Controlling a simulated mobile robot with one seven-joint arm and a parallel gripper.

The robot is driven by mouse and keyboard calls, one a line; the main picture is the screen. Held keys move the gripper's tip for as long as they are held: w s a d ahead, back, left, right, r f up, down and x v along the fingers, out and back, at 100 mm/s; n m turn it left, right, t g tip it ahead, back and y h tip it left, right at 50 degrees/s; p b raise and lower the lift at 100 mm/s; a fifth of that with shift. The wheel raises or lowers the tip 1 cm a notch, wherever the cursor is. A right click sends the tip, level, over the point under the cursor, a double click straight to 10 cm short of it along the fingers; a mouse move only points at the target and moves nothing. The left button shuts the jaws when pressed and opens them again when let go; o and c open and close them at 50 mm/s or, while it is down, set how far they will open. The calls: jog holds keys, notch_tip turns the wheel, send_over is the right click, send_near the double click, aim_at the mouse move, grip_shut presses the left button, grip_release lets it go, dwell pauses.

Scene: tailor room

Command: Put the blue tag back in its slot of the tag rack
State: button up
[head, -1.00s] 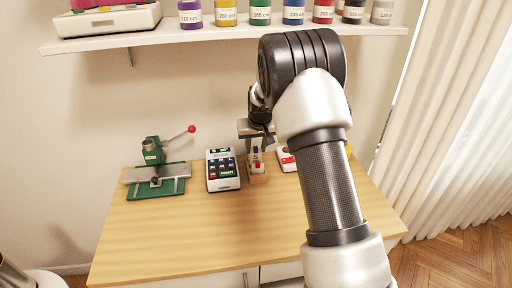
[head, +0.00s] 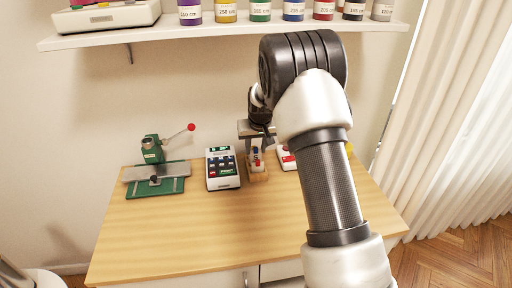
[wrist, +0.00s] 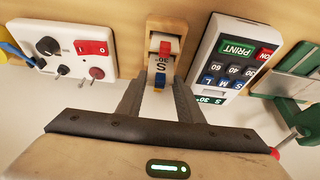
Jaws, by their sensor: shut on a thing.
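The wooden tag rack (head: 258,176) stands on the table, right of the label printer. It also shows at the top middle of the wrist view (wrist: 178,24). A red tag (wrist: 165,47) is in it. My gripper (wrist: 160,92) points down over the rack, its fingers on either side of the blue tag (wrist: 160,80), shut on it. A white label marked "S" and "30" shows between the fingers and the red tag. In the head view my gripper (head: 256,148) is small, just above the rack. The slot under the blue tag is hidden.
A label printer with a keypad (head: 222,168) stands close on the rack's left in the head view. A white control box (wrist: 75,48) stands on its other side. A green press with a red-knobbed lever (head: 157,165) is further left. The table front (head: 200,230) is clear.

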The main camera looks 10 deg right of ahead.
jog(key=shift+f+b, duration=0.7)
jog(key=shift+f, duration=0.35)
jog(key=o, duration=1.2)
jog(key=shift+c, duration=0.2)
jog(key=shift+r, duration=0.1)
jog(key=p+v, duration=0.1)
jog(key=v, duration=1.6)
jog(key=shift+r, duration=0.15)
